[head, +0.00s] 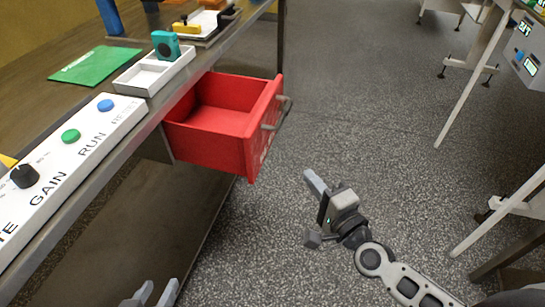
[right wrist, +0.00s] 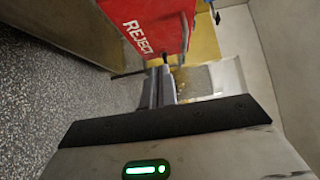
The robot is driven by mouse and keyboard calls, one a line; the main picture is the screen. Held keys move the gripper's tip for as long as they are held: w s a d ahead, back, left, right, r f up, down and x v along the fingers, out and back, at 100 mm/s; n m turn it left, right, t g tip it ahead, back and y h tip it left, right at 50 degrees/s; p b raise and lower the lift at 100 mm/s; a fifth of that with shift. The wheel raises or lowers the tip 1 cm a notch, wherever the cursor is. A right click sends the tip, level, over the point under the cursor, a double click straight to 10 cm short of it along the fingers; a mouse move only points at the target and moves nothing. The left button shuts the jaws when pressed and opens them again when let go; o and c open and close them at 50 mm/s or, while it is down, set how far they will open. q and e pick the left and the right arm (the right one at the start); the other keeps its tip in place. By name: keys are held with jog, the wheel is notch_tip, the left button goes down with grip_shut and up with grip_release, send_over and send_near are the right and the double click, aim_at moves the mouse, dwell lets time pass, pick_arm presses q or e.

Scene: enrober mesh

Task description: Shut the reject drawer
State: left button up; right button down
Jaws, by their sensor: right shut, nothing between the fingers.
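The red reject drawer (head: 215,145) stands pulled out from under the bench top, its inside empty where I can see it. Its grey bar handle (head: 277,112) is on the front face. In the right wrist view the red front (right wrist: 150,22) shows the word REJECT. My right gripper (head: 314,183) is shut and empty, in front of the drawer and apart from it over the floor. Its fingers (right wrist: 160,85) show together in the right wrist view. My left gripper (head: 153,292) is at the bottom edge, its two fingertips apart with nothing seen between them.
The bench carries a white control panel (head: 75,155) with a knob and buttons, a white tray (head: 145,80) with a teal item (head: 166,45), and a green mat (head: 95,64). Speckled floor (head: 350,110) in front of the drawer is clear. Other equipment (head: 530,50) stands at the right.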

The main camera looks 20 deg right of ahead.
jog(key=shift+w+a+p, duration=0.2)
jog(key=shift+w+a, duration=0.7)
jog(key=shift+w, duration=1.05)
jog(key=shift+w+a+p, duration=0.15)
jog(key=shift+w+a, duration=0.7)
jog(key=shift+w, duration=1.05)
jog(key=shift+w+a+p, duration=0.2)
jog(key=shift+w+a, duration=0.7)
jog(key=shift+w, duration=1.05)
